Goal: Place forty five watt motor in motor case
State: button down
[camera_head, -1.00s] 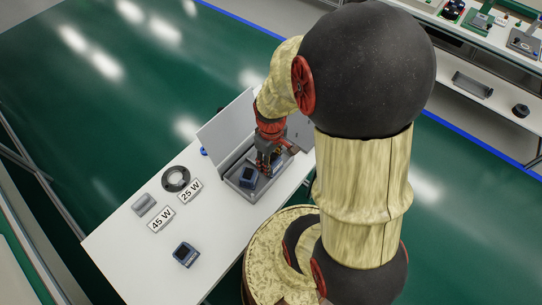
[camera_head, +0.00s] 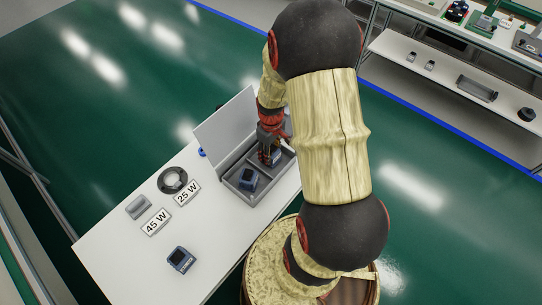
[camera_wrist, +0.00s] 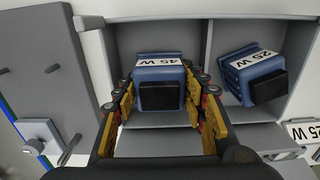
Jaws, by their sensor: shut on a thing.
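The grey motor case (camera_head: 236,196) stands open on the white table, its lid raised. My gripper (camera_head: 271,157) is down at the case's far compartment, shut on the blue forty five watt motor (camera_head: 278,156). In the wrist view the motor (camera_wrist: 160,68), labelled 45 W, sits between the two fingers of my gripper (camera_wrist: 165,108), within the left compartment's outline. Whether it touches the compartment floor I cannot tell. A blue 25 W motor (camera_wrist: 258,72) lies slightly turned in the other compartment, and shows in the head view (camera_head: 248,179).
Another blue motor (camera_head: 181,259) stands on the table near the front. Cards marked 45 W (camera_head: 156,222) and 25 W (camera_head: 187,193), a grey block (camera_head: 138,207) and a dark ring-shaped part (camera_head: 173,180) lie to the left. The case lid (camera_head: 226,130) stands up behind the case.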

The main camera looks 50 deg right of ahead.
jog(key=shift+f, duration=0.3)
jog(key=shift+f, duration=0.15)
jog(key=c, duration=1.3)
grip_release()
jog(key=shift+c, duration=0.2)
